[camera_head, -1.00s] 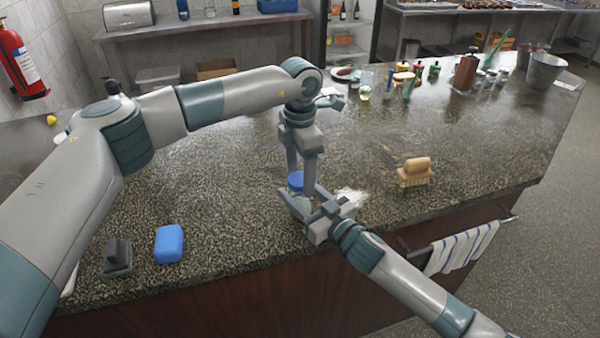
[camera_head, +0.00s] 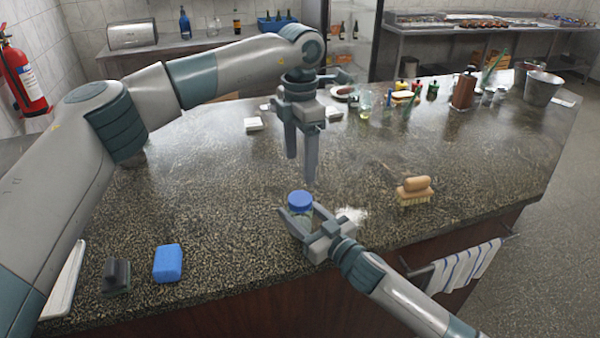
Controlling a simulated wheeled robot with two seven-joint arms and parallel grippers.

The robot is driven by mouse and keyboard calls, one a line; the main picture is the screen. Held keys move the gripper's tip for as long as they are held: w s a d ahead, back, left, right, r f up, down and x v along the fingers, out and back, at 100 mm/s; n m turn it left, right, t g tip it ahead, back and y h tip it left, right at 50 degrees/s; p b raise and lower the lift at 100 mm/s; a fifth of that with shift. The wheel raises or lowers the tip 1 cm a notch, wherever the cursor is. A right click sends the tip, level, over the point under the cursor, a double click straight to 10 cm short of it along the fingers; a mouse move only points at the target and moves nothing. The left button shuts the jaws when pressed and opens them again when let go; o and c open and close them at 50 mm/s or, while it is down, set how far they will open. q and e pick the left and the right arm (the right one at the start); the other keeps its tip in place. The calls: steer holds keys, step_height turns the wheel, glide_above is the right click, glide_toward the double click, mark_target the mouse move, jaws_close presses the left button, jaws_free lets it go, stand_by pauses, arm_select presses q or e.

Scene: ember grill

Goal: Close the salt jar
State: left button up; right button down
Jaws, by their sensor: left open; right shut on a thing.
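The salt jar (camera_head: 298,216) stands upright near the front edge of the counter, partly hidden by my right gripper. Its blue lid (camera_head: 300,199) sits on top of the jar and looks level; I cannot tell how tight it is. My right gripper (camera_head: 298,220) is shut around the jar's body, coming in from the lower right. My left gripper (camera_head: 301,172) is open and empty, pointing down above and slightly behind the lid, apart from it. A small pile of white salt (camera_head: 352,214) lies on the counter just right of the jar.
A wooden brush (camera_head: 415,191) stands to the right. A blue sponge (camera_head: 168,263) and a dark scrubber (camera_head: 116,277) lie at the front left. Bottles and a metal bucket (camera_head: 543,88) stand at the far right. A striped towel (camera_head: 465,266) hangs at the front. The middle counter is clear.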

arm_select(q)
steer(key=shift+r, duration=0.85)
arm_select(e)
steer(key=c, duration=0.7)
jaws_free()
steer(key=shift+c, duration=0.2)
steer(key=shift+s+d, duration=0.1)
arm_select(q)
step_height(320, 180, down, 4)
steer(key=b, duration=0.4)
steer(key=shift+f, duration=0.2)
arm_select(e)
steer(key=v, duration=1.7)
arm_select(q)
steer(key=shift+s, duration=0.1)
arm_select(e)
steer(key=shift+s+d+f, duration=0.15)
